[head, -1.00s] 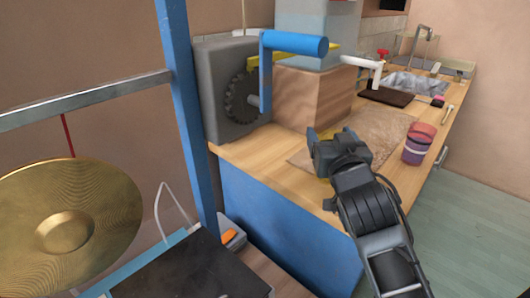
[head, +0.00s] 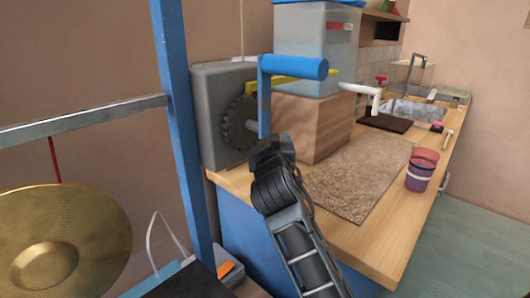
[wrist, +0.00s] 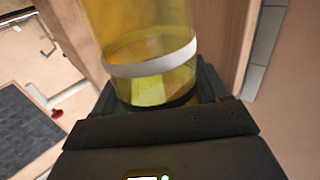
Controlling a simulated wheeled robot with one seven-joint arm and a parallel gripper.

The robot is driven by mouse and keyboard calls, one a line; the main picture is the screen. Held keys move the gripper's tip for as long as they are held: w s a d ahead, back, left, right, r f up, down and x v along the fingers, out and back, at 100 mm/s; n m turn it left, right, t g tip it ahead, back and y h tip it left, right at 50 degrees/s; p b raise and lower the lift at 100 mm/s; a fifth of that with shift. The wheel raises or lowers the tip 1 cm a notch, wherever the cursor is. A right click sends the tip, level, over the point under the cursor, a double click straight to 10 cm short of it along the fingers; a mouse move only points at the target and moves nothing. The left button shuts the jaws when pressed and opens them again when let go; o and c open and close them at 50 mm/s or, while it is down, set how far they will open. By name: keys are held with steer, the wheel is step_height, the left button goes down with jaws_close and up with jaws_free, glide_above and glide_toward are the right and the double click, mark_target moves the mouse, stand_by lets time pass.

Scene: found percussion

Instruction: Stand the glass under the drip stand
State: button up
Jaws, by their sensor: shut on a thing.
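My gripper (head: 271,150) is shut on a see-through yellow glass with a white band (wrist: 150,62), seen close up in the wrist view between the jaws. In the head view my arm and gripper hide the glass. The gripper is in front of the wooden block, just right of the grey crank machine. A bent metal stand (head: 411,72) rises by the sink at the far end of the counter, well away from my gripper; I cannot tell for certain that it is the drip stand.
A blue crank handle (head: 292,67) juts out above my gripper. A red and purple cup (head: 421,170) stands near the counter's right edge. The brown mat (head: 355,175) is bare.

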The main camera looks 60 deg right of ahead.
steer(key=shift+w+d, duration=0.15)
steer(key=shift+w, duration=0.5)
steer(key=shift+f, duration=1.75)
steer(key=shift+f+b, duration=0.15)
steer(key=shift+b, duration=0.2)
steer(key=o, duration=1.3)
steer(key=b+v, duration=0.1)
steer(key=v, duration=1.1)
